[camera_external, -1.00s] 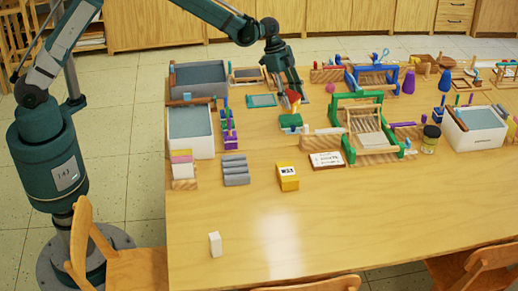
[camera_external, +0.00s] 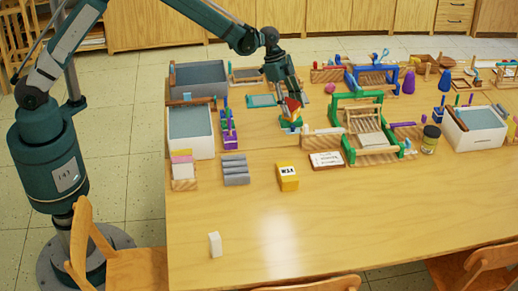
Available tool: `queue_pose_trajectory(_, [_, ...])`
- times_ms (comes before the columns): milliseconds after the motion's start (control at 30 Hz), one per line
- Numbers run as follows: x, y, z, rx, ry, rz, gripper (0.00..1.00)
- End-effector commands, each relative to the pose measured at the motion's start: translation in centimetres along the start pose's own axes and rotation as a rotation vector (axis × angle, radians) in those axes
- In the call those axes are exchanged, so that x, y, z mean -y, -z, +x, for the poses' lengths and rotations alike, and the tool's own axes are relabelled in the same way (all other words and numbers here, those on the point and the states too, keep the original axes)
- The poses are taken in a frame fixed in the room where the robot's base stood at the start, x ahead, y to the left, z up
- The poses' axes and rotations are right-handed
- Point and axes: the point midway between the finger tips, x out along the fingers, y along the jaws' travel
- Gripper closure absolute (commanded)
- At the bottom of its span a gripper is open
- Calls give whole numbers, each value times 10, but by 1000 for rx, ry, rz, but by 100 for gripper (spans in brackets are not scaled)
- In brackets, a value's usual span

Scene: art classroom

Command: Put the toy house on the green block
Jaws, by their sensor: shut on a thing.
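The toy house (camera_external: 293,105), with a red roof and a yellowish body, is held between the fingers of my gripper (camera_external: 292,101). It is right at the green block (camera_external: 290,124), which lies on the table left of the green wooden frame. The house appears upright over the block. At this size I cannot tell whether its underside touches the block's top. My gripper is shut on the house and partly hides it.
A green loom-like frame (camera_external: 374,140) stands close to the right, with a wooden piece (camera_external: 322,139) beside it. Purple pegged blocks (camera_external: 228,135) stand to the left. A yellow box (camera_external: 287,178) and grey rolls (camera_external: 235,170) lie in front. The table's front is mostly clear.

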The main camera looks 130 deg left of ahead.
Motion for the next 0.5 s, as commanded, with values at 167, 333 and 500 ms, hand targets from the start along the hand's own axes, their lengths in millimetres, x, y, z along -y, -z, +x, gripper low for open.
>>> queue_pose_trajectory(167, [0,-1,2,0,0,0,46])
queue_pose_trajectory(333, [0,-1,2,0,0,0,43])
queue_pose_trajectory(500, [0,-1,2,0,0,0,43])
